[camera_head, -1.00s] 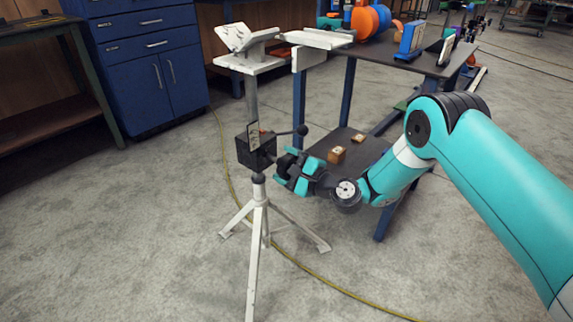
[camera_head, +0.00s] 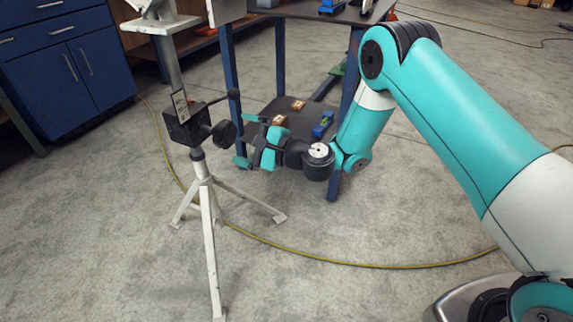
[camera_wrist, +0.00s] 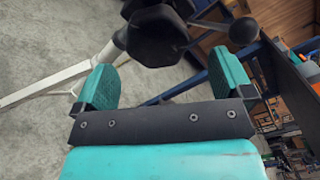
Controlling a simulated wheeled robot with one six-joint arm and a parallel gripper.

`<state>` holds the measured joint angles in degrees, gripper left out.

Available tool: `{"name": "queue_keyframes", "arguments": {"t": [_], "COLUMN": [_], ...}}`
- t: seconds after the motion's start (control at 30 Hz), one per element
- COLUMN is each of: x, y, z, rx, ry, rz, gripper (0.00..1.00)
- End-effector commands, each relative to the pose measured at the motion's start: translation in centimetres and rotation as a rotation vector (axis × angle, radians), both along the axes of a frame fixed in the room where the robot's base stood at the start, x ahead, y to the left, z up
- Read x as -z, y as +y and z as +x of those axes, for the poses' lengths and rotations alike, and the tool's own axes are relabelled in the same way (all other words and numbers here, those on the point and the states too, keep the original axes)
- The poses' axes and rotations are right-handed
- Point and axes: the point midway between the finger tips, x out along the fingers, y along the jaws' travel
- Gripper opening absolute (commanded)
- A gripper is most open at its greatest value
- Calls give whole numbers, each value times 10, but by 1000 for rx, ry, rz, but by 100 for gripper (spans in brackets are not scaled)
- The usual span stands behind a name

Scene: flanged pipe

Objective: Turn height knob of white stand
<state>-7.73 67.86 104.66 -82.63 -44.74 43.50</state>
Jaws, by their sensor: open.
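The white stand (camera_head: 209,240) stands upright on its tripod legs, left of centre in the head view. Its black block (camera_head: 184,127) carries a dark height knob (camera_head: 224,134) on the right side. A lever with a ball end (camera_head: 233,94) sticks out above the knob. My gripper (camera_head: 246,140) is open and empty, just right of the knob and facing it. In the wrist view the knob (camera_wrist: 157,38) lies beyond the fingertips, roughly centred between the two teal fingers (camera_wrist: 165,80), with a gap. The lever's ball (camera_wrist: 243,30) shows near the right finger.
A blue-legged table (camera_head: 228,75) stands behind, with small boxes (camera_head: 297,104) and a blue item (camera_head: 322,125) on its lower shelf. A blue cabinet (camera_head: 62,70) is at the left. A yellow cable (camera_head: 330,260) crosses the floor.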

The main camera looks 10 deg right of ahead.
Motion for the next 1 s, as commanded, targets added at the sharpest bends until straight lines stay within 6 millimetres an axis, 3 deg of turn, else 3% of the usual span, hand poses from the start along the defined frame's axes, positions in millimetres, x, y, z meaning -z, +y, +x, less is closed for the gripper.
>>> {"name": "queue_keyframes", "arguments": {"t": [0.03, 0.43, 0.57, 1.0], "x": [9, 10, 11, 5], "y": [-2, -16, -45, -82], "z": [-1, -16, -36, -66], "rx": [1, 1, 8, 4], "ry": [-3, -2, 3, 0], "rz": [0, -1, -1, -2], "gripper": [98, 98, 98, 98]}}
